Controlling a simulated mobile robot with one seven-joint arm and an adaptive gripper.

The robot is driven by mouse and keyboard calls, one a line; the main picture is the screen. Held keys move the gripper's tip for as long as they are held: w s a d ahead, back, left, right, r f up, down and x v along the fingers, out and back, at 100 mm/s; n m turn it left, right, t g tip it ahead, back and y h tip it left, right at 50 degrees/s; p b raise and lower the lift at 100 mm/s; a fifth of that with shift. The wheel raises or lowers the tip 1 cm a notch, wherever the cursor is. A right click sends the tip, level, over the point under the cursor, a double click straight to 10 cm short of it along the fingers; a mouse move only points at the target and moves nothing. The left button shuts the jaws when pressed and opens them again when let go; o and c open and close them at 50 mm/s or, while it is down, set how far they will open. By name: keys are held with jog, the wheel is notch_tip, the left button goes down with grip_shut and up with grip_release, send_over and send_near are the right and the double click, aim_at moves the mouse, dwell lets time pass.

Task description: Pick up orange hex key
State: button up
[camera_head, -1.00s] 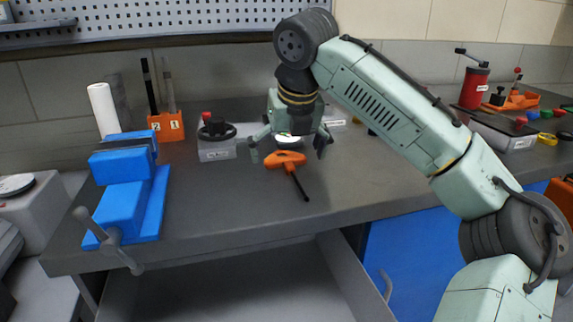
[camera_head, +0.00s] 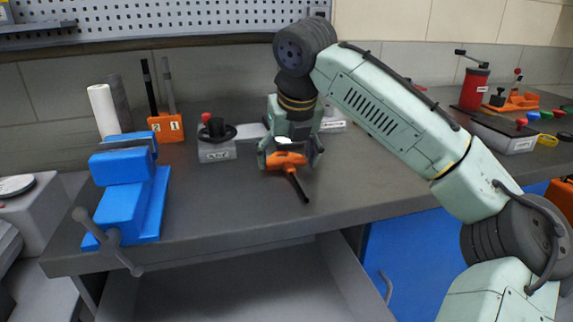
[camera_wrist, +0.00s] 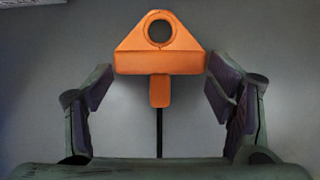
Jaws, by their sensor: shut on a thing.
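The orange hex key (camera_head: 287,160) has a triangular orange handle with a round hole and a dark shaft. In the head view it lies over the grey bench, its shaft pointing toward the bench's front edge. In the wrist view the hex key (camera_wrist: 160,62) fills the upper middle, its shaft running down between the fingers. My gripper (camera_head: 290,163) is low over the bench, with its fingers at both sides of the handle. I cannot tell whether the key is clear of the bench top.
A blue vise (camera_head: 125,190) stands at the left. An orange holder (camera_head: 167,128) and a grey box with a red knob (camera_head: 216,151) stand behind. An open drawer (camera_head: 240,285) is below the front edge.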

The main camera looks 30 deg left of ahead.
jog(key=shift+c, duration=1)
jog(key=shift+r, duration=0.1)
jog(key=shift+r, duration=0.55)
notch_tip(320, 180, up, 3)
jog(key=shift+f+p, duration=0.2)
jog(key=shift+p, duration=0.1)
jog(key=s, duration=0.9)
jog(key=s+r+b, duration=0.1)
jog(key=s, duration=0.4)
jog(key=shift+s+d, duration=0.2)
jog(key=shift+s, duration=0.8)
jog(key=shift+d, duration=0.1)
